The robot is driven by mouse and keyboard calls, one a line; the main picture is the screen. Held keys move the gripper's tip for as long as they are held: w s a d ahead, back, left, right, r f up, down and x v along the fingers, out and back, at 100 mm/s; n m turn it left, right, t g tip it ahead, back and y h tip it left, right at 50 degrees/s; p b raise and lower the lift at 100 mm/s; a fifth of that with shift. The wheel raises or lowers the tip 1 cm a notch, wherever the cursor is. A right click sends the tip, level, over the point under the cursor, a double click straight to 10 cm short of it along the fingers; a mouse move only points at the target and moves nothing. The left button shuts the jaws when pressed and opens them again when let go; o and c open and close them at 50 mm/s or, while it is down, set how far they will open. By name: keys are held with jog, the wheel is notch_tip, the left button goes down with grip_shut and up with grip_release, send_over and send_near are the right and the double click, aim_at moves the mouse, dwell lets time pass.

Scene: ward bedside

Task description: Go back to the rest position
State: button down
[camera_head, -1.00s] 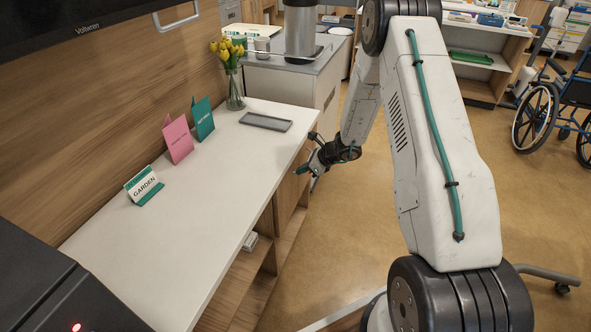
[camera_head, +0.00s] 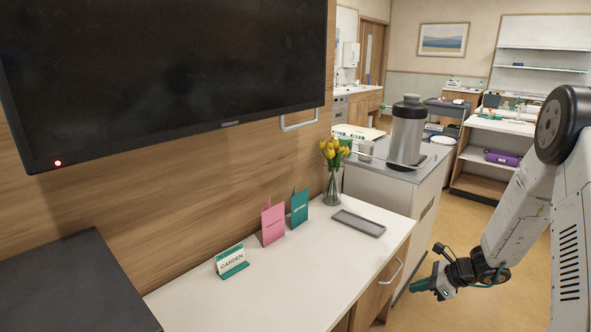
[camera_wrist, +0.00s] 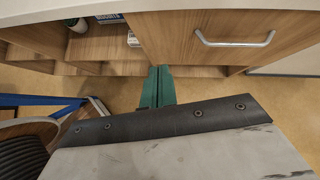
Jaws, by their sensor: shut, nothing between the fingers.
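My gripper (camera_head: 432,286) is at the lower right of the head view, in front of the cabinet and to the right of the white counter (camera_head: 308,262). It is apart from both. In the wrist view the green fingers (camera_wrist: 158,88) are together and empty, pointing at the wooden drawer front (camera_wrist: 180,36) and the open shelf space beside it. My arm comes in from the right edge of the head view.
The counter bears a GARDEN sign (camera_head: 231,260), a pink card (camera_head: 272,222), a teal card (camera_head: 299,208), a grey tray (camera_head: 359,223) and yellow tulips in a vase (camera_head: 333,187). A metal canister (camera_head: 407,135) stands behind. Floor (camera_head: 455,240) shows beyond my gripper.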

jog(key=s+a+r+n+g+h, duration=0.1)
jog(key=s+a+r+n, duration=0.3)
jog(key=s+r+n, duration=0.4)
jog(key=s+a+r+n+g+h, duration=0.1)
jog(key=s+a+r+n+h, duration=0.3)
jog(key=s+r+n, duration=0.4)
jog(key=s+a+r+n+g+h, duration=0.1)
jog(key=s+a+r+n, duration=0.4)
jog(key=s+r, duration=1)
jog(key=s+n+h, duration=0.1)
jog(key=s+n, duration=0.2)
jog(key=shift+s+r+g, duration=0.15)
jog(key=shift+r+g, duration=0.25)
